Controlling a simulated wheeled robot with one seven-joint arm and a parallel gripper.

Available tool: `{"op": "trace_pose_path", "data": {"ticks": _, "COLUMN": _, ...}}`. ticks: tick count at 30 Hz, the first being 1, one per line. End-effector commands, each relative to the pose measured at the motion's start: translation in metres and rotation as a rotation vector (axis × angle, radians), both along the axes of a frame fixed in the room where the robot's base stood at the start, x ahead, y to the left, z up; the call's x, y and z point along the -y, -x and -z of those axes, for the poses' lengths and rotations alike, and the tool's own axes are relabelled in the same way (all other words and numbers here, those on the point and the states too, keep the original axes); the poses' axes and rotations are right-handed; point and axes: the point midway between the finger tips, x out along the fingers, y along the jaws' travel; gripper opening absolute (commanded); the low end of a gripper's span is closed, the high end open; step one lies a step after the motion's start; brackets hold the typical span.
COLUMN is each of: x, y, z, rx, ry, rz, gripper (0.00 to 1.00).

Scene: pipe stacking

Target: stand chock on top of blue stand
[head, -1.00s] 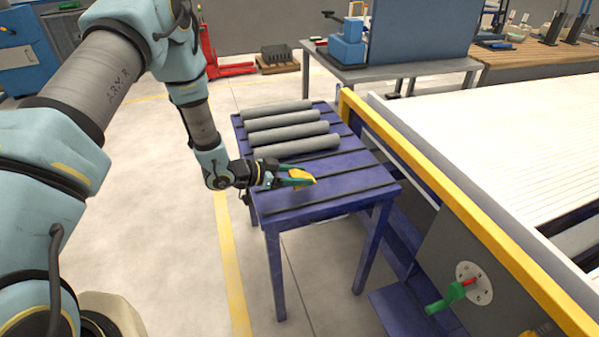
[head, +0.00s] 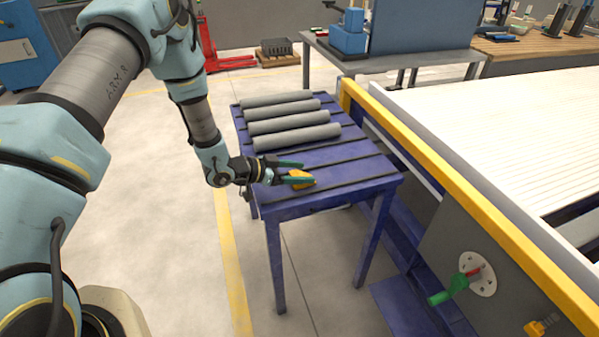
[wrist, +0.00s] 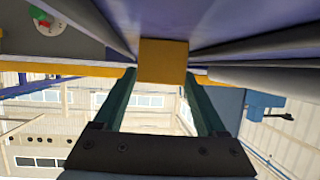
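The yellow-orange chock (head: 301,180) rests on the front part of the blue stand's top (head: 335,178). In the wrist view the chock (wrist: 162,61) shows as a block face close ahead, against the stand's surface. My gripper (head: 298,172) is low over the stand, reaching in from the left. Its green fingers are spread, one on each side of the chock, with a visible gap at the far finger. Whether the near finger still touches the chock is hard to tell.
Several grey pipes (head: 290,122) lie side by side on the stand's far half. Dark strips cross its top. A yellow rail (head: 440,175) and a white slatted bed (head: 500,130) run along the right. Floor is clear at the left.

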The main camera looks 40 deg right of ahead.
Motion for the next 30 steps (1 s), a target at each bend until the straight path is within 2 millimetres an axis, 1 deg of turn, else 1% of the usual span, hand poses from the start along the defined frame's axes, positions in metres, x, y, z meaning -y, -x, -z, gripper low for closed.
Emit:
{"op": "trace_pose_path", "data": {"ticks": 1, "x": 0.000, "y": 0.000, "z": 0.000, "rx": 0.000, "ry": 0.000, "rz": 0.000, "gripper": 0.80}}
{"op": "trace_pose_path", "data": {"ticks": 3, "x": 0.000, "y": 0.000, "z": 0.000, "rx": 0.000, "ry": 0.000, "rz": 0.000, "gripper": 0.88}}
{"op": "trace_pose_path", "data": {"ticks": 4, "x": 0.000, "y": 0.000, "z": 0.000, "rx": 0.000, "ry": 0.000, "rz": 0.000, "gripper": 0.91}}
{"op": "trace_pose_path", "data": {"ticks": 11, "x": 0.000, "y": 0.000, "z": 0.000, "rx": 0.000, "ry": -0.001, "rz": 0.000, "gripper": 0.91}}
{"op": "trace_pose_path", "data": {"ticks": 14, "x": -0.005, "y": -0.002, "z": -0.001, "rx": 0.001, "ry": -0.001, "rz": -0.001, "gripper": 0.91}}
{"op": "trace_pose_path", "data": {"ticks": 17, "x": -0.016, "y": -0.006, "z": -0.005, "rx": 0.001, "ry": 0.000, "rz": -0.002, "gripper": 0.91}}
{"op": "trace_pose_path", "data": {"ticks": 24, "x": -0.058, "y": -0.017, "z": -0.023, "rx": 0.001, "ry": 0.000, "rz": -0.004, "gripper": 0.91}}
{"op": "trace_pose_path", "data": {"ticks": 30, "x": -0.085, "y": -0.024, "z": -0.035, "rx": 0.001, "ry": 0.000, "rz": -0.003, "gripper": 0.91}}
